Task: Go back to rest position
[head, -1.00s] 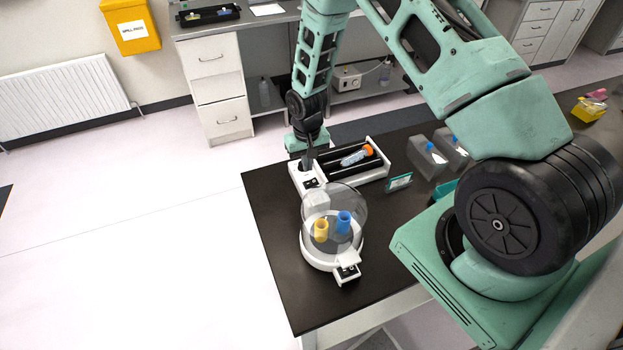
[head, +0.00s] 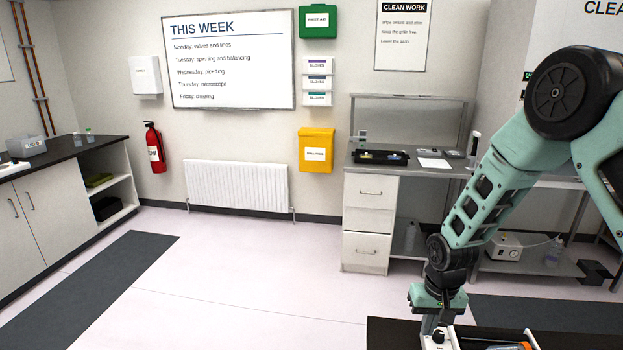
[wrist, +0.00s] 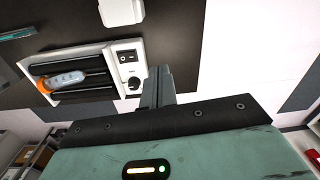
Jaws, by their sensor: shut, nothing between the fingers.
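My gripper shows in the wrist view (wrist: 157,86) with its grey fingers together and nothing between them. It points down over the dark bench beside the control end of a white roller device (wrist: 128,45), which has a black switch and a knob. A clear tube with an orange cap (wrist: 62,80) lies on the device's black rollers, apart from my fingers. In the head view, my gripper (head: 428,325) is low, beside the device (head: 480,336), which the lower picture edge cuts off.
The dark bench (head: 395,333) is mostly below the head view. A white part (wrist: 120,10) shows at the top of the wrist view. A back counter with drawers (head: 370,220) stands beyond open floor. A radiator (head: 238,188) and yellow box (head: 316,150) are on the wall.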

